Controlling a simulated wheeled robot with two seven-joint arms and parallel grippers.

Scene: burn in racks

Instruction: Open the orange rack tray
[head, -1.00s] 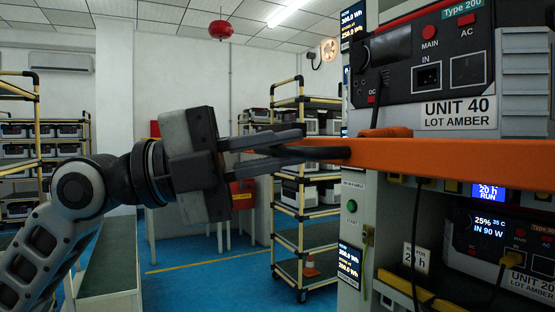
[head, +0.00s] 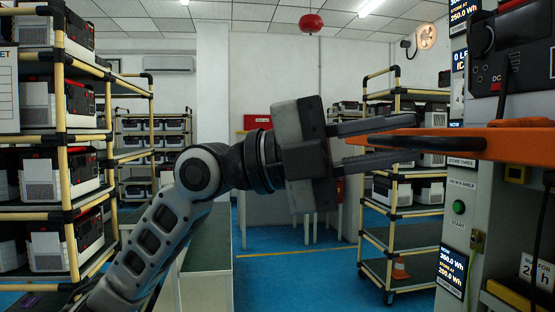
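The orange rack tray (head: 520,141) juts out to the left from the test rack at the right of the head view. Its dark bar handle (head: 432,144) is on its front edge, at the left end. My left gripper (head: 408,139) is at this handle, coming from the left. Its two fingers are apart, one above and one below the handle, with a visible gap between them. Whether a finger touches the handle cannot be told. My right gripper is not in view.
The test rack's front post (head: 458,207) carries a green start button and displays. A shelving rack with several units (head: 62,180) stands close at the left. A trolley (head: 400,240) with an orange cone stands behind the tray. Blue floor (head: 290,275) is clear in the middle.

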